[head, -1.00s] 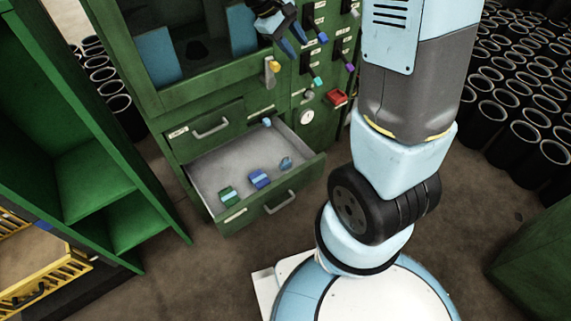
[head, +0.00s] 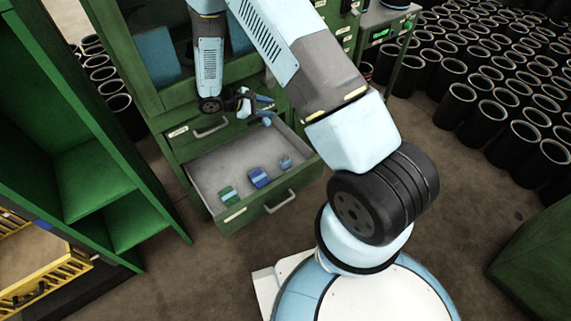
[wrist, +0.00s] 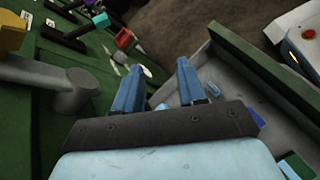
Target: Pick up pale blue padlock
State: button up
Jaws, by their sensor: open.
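Two small pale blue items lie in the open drawer (head: 230,168); they are too small for me to be sure which is the padlock. One pale blue item (head: 286,162) is at the drawer's right side, beside a blue box; it shows right of the fingers in the wrist view (wrist: 213,89). The other pale blue item (head: 266,122) is at the back corner, and a pale blue piece (wrist: 162,106) shows between the fingers in the wrist view. My gripper (head: 268,105) is open and empty above the drawer's back; its two blue fingers (wrist: 160,66) are apart.
The green cabinet (head: 150,95) rises behind the drawer, with hooks and handles near my gripper. A green shelf (head: 95,180) stands left. Black sleeves (head: 480,115) crowd the right.

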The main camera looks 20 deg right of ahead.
notch_tip(320, 180, down, 13)
jog(key=s+a+n+t+h, duration=0.1)
jog(key=s+a+n+t, duration=0.1)
jog(key=n, duration=0.1)
jog(key=n+t, duration=0.2)
jog(key=n, duration=0.2)
send_near(285, 161)
notch_tip(285, 161, up, 4)
jog(key=x, duration=1.2)
jog(key=shift+d+f, duration=0.1)
jog(key=shift+f, duration=0.35)
jog(key=shift+c, duration=0.4)
grip_shut()
